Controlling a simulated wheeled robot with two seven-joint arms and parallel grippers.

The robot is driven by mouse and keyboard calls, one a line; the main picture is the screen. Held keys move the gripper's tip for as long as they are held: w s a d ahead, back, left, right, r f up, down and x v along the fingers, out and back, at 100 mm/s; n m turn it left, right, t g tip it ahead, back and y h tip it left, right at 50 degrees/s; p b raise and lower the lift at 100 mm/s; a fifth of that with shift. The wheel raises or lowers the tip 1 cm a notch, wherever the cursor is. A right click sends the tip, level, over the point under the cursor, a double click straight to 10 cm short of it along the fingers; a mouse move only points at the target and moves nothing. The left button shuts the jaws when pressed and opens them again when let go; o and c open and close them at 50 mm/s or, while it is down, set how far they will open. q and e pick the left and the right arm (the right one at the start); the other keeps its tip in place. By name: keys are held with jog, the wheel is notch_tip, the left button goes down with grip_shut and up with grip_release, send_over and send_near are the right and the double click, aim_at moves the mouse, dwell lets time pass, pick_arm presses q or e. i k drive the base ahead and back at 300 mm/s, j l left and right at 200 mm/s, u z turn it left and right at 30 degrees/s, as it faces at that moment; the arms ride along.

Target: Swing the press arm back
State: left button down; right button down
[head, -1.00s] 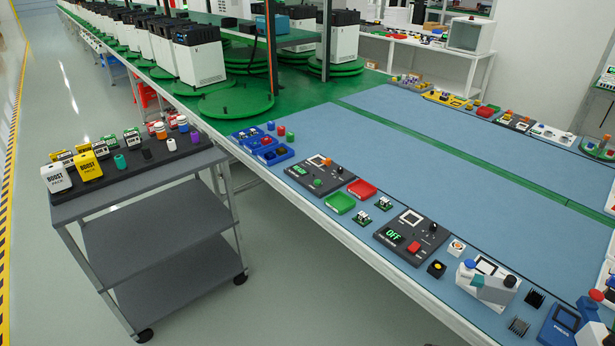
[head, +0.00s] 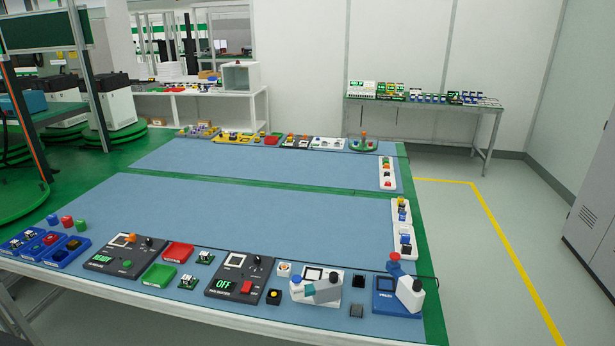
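Two press-like devices stand at the near right of the blue-topped table. The white one (head: 302,297) has a dark square window and a grey arm (head: 327,294) lying across its front, with a blue knob (head: 296,280) at the left end. To its right is a blue device (head: 384,307) with a dark screen, a white upright part with a dark knob (head: 417,285), and a blue part with a red knob (head: 394,257) behind. I cannot tell which carries the press arm. Neither of my grippers is in view.
The table's blue middle (head: 230,205) is clear. Open floor (head: 480,270) lies to the right.

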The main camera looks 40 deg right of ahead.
aim_at(409, 291)
jog(key=z, duration=1.9)
